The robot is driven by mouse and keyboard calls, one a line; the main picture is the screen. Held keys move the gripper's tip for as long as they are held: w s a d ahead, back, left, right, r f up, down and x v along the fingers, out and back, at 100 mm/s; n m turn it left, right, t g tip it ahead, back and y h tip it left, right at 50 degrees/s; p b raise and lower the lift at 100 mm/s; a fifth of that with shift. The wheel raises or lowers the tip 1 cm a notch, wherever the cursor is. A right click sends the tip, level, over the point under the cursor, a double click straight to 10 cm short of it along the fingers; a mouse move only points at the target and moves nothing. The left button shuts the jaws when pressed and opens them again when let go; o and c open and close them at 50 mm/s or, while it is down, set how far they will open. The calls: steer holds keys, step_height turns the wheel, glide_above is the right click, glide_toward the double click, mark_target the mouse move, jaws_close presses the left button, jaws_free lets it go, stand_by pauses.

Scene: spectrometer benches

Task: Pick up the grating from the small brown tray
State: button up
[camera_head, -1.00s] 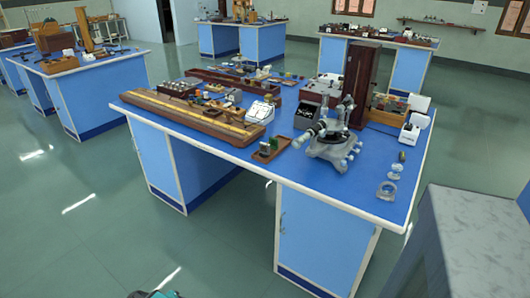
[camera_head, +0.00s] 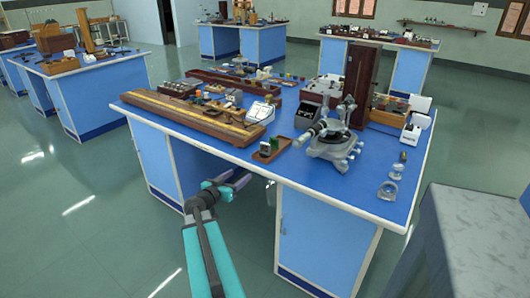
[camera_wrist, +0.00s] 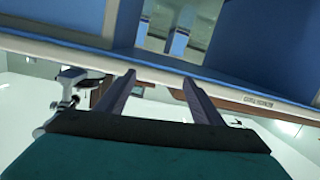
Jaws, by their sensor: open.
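The small brown tray (camera_head: 272,150) lies near the front edge of the blue bench top, left of the spectrometer. A small dark green upright piece, likely the grating (camera_head: 274,143), stands in it, with a paler small item beside it. My gripper (camera_head: 246,177) is in front of the bench, low and left of the tray, apart from it. Its two fingers are spread and empty. In the wrist view my gripper (camera_wrist: 158,84) shows both fingers apart, with the bench edge beyond them. The grating cannot be made out in the wrist view.
The spectrometer (camera_head: 335,135) stands close right of the tray. A long wooden optical bench (camera_head: 195,115) and a white meter (camera_head: 261,112) lie to the left and behind. Glass pieces (camera_head: 388,190) sit at the right corner. A grey-topped block (camera_head: 475,225) stands at the right front.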

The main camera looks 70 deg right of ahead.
steer(key=m+h, duration=0.2)
glide_toward(264, 147)
steer(key=shift+w+d+g, duration=0.25)
steer(key=shift+d+g, duration=0.15)
steer(key=shift+s+d+p, duration=0.25)
steer(key=shift+d+p, duration=0.1)
steer(key=shift+d, duration=1.05)
steer(key=shift+s+d+p, duration=0.3)
steer(key=shift+d, duration=1.15)
steer(key=shift+s+d+p, duration=0.25)
steer(key=shift+d+p, duration=0.1)
steer(key=shift+d, duration=1.05)
steer(key=shift+s+d+r+p, duration=0.15)
steer(key=shift+d+p, duration=0.25)
steer(key=shift+d, duration=0.25)
steer(key=shift+s+d+p, duration=0.15)
steer(key=shift+d+p, duration=0.25)
steer(key=shift+d, duration=0.25)
steer(key=shift+s+d+p, duration=0.15)
steer(key=shift+d+p, duration=0.05)
steer(key=shift+d, duration=0.4)
steer(key=shift+s+d+p, duration=0.15)
steer(key=shift+d+p, duration=0.05)
steer(key=shift+d, duration=0.45)
